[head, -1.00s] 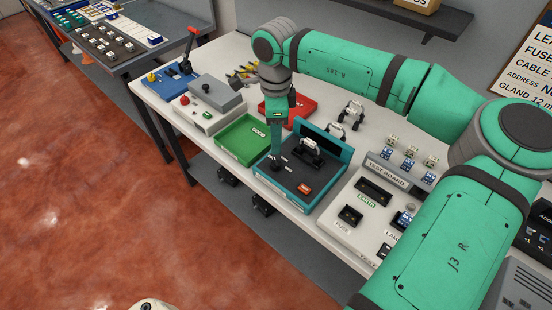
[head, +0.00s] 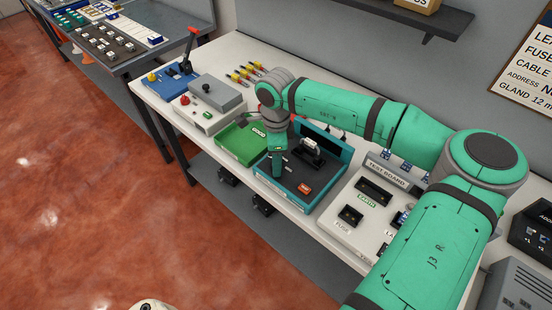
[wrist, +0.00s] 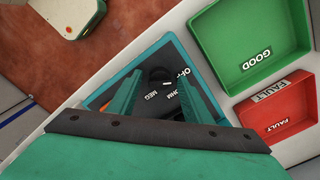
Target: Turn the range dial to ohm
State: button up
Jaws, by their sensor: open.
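The teal tester (head: 318,195) lies on the bench with a dark panel. In the wrist view its black range dial (wrist: 157,74) sits between my fingertips, with the labels OFF, OHM and MEG printed beside it. A small light mark shows by the dial on the label side; I cannot tell for sure which label it points to. My gripper (wrist: 162,82) is open, one finger on each side of the dial; whether they touch it is unclear. In the head view my gripper (head: 277,172) is over the tester's left part and hides the dial.
The green GOOD tray (head: 240,143) stands left of the tester, and the red FAULT tray (wrist: 278,108) shows in the wrist view. An orange button (head: 304,188) and a black handled part are on the tester. The test board (head: 345,222) stands to the right.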

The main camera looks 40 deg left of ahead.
jog(key=c, duration=1)
jog(key=shift+c, duration=0.2)
jog(key=shift+m, duration=0.4)
jog(key=m, duration=0.5)
jog(key=shift+m, duration=0.3)
jog(key=m, duration=0.5)
jog(key=shift+a+m, duration=0.1)
jog(key=shift+m, duration=0.3)
jog(key=o, duration=1)
